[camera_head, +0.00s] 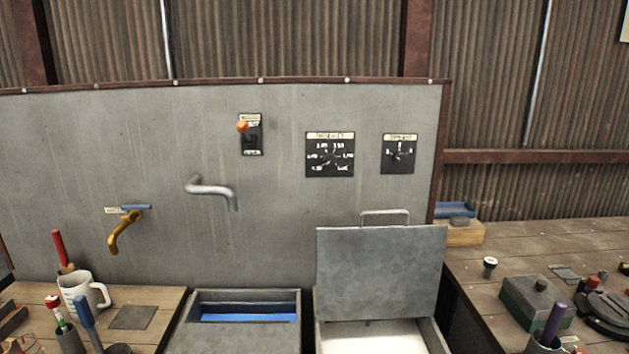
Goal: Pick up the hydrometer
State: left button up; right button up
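No object is clearly recognisable as the hydrometer. A slim piece with a red and white top (54,307) stands in a dark holder (70,341) on the left bench, at the lower left; I cannot tell whether it is the hydrometer. A blue-handled item (84,313) leans just right of it. A white mug (84,291) stands behind them, with a red-handled item (59,249) at its back left. Neither of my grippers is in view.
A tank with blue contents (247,317) and a tank with a raised grey lid (381,272) stand in the middle. A yellow tap (124,232) and grey spout (211,191) project from the panel. The right bench (548,252) has clear room at its back.

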aim_at(52, 301)
jog(key=u, duration=1.45)
jog(key=z, duration=1.85)
jog(key=u, duration=1.85)
